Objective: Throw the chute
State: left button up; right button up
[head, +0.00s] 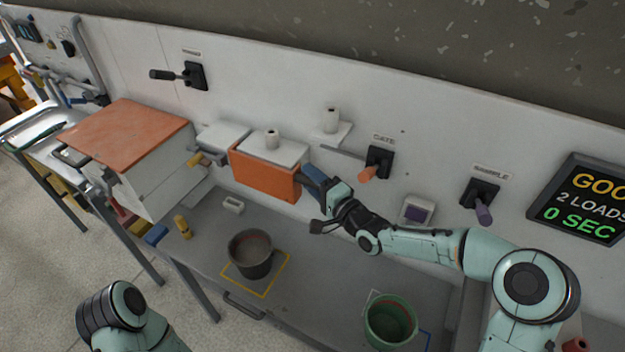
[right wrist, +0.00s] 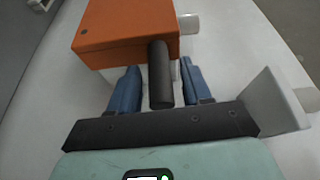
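An orange box (head: 264,178) with a pale top is on the white wall panel; it also shows in the right wrist view (right wrist: 125,25). A black cylindrical handle (right wrist: 160,85) stands out by the box's edge in the right wrist view. My right gripper (right wrist: 157,85) has its blue fingers apart, one on each side of this handle, with gaps between. In the head view my right gripper (head: 306,182) is at the box's right end and hides the handle. I can read no label saying chute. My left gripper is out of view.
An orange-handled lever (head: 367,173) marked GATE and a purple-handled lever (head: 484,211) are to the right. A black-handled lever (head: 165,75) is at upper left. A dark pot (head: 250,262) and a green bucket (head: 390,330) stand below. A display (head: 583,200) is at far right.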

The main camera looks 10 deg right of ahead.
jog(key=shift+s, duration=0.1)
jog(key=shift+s+d+f, duration=0.1)
jog(key=shift+s+d, duration=0.1)
jog(key=shift+s, duration=0.05)
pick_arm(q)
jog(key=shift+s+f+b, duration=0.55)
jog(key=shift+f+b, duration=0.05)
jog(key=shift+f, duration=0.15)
pick_arm(e)
jog(key=v, duration=1.2)
jog(key=shift+s+d, duration=0.2)
jog(key=shift+s, duration=0.05)
